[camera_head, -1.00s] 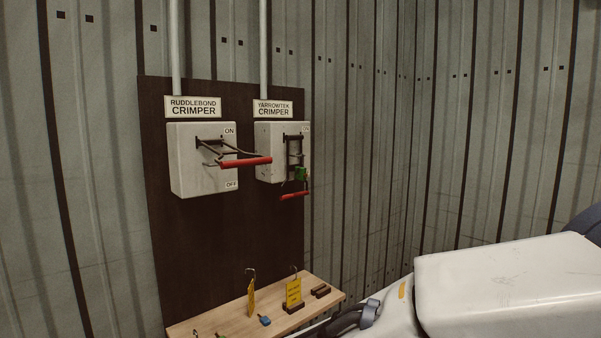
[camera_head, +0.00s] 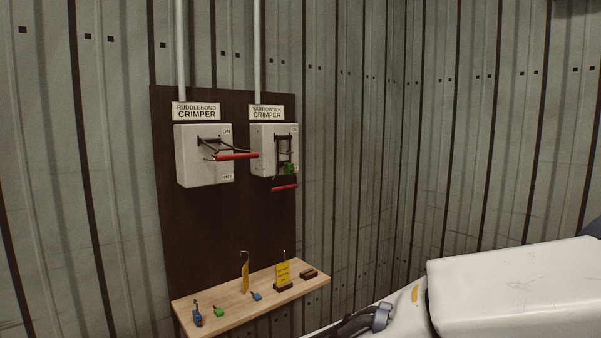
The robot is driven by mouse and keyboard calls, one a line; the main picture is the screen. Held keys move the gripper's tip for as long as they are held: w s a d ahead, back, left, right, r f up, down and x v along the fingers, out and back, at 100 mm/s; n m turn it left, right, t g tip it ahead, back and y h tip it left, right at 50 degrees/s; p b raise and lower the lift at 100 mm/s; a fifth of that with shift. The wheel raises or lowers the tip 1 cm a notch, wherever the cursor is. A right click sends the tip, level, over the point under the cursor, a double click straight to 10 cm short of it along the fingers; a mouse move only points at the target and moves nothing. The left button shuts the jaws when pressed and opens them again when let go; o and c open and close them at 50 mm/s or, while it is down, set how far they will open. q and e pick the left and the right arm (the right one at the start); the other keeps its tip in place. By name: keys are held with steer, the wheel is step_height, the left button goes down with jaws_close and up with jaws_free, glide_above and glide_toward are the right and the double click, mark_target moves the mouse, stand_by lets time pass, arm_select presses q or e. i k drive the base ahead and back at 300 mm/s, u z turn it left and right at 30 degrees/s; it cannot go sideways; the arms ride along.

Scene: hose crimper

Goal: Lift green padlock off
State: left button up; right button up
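A green padlock (camera_head: 289,169) hangs at the switch of the right box, labelled Yarrowtek Crimper (camera_head: 262,139). The red-gripped lever (camera_head: 285,187) of this box points down, and the padlock sits just above the red grip. How the shackle passes through the metal is too small to tell. A second small green item (camera_head: 218,311), perhaps another padlock, lies on the wooden shelf. My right arm comes in at the lower right, well below and right of the padlock. A grey and dark part at its left end may be the gripper; its fingers cannot be made out. My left gripper is out of view.
The wooden shelf (camera_head: 236,305) below holds blue padlocks (camera_head: 197,317), yellow tags (camera_head: 283,274) and dark blocks (camera_head: 309,274). The space before the panel is clear.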

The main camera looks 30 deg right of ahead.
mark_target(288, 169)
steer(key=z, duration=1.25)
steer(key=i, duration=0.75)
steer(key=z, duration=0.4)
steer(key=i, duration=1)
steer(key=u, duration=0.35)
